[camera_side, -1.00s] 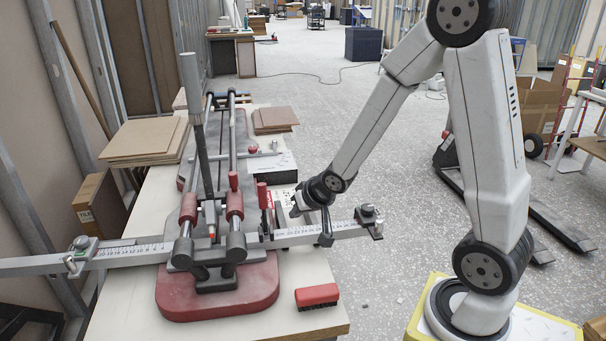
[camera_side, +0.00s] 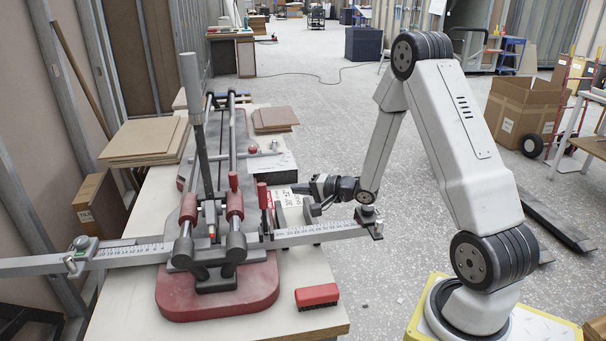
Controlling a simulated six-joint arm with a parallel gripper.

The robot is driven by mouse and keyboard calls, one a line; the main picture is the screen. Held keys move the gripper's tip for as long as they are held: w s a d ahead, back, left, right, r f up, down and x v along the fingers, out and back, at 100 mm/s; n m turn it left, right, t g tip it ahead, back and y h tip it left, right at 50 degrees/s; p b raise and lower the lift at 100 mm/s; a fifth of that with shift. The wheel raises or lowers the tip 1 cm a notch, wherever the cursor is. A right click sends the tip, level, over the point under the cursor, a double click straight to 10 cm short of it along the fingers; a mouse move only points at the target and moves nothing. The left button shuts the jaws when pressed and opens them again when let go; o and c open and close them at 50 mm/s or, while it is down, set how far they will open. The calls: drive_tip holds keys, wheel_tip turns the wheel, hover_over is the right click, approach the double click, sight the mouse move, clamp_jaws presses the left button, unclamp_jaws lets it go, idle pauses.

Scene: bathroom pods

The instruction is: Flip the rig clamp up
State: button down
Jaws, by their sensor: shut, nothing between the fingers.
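The rig (camera_side: 217,300) is a long red-based tool with grey rails and a tall upright handle (camera_side: 191,90), lying along the workbench. A ruled metal bar (camera_side: 320,231) crosses its near end, with an end stop (camera_side: 370,222) at the right. I cannot tell for sure which part is the rig clamp; a small grey lever-like part (camera_side: 308,212) stands at the bar just below my gripper. My gripper (camera_side: 296,189) is shut and empty, pointing left above the bench's right edge. Whether it touches the rig is unclear.
A red brush (camera_side: 317,296) lies at the bench's near right corner. Brown boards are stacked at the left (camera_side: 140,140) and back right (camera_side: 275,118) of the rig. A cardboard box (camera_side: 524,108) stands on the floor at right.

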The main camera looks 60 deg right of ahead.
sight(263, 207)
drive_tip(key=shift+s+d+m+t+y, duration=0.7)
drive_tip(key=shift+m+y, duration=0.2)
drive_tip(key=shift+m, duration=0.2)
drive_tip(key=shift+w, duration=0.15)
drive_tip(key=x, duration=1)
drive_tip(key=shift+s+a+r, duration=0.15)
drive_tip(key=shift+s+a, duration=0.45)
drive_tip(key=shift+a, duration=0.25)
drive_tip(key=shift+s+a+r, duration=0.15)
drive_tip(key=shift+s+a, duration=0.45)
drive_tip(key=shift+a, duration=0.2)
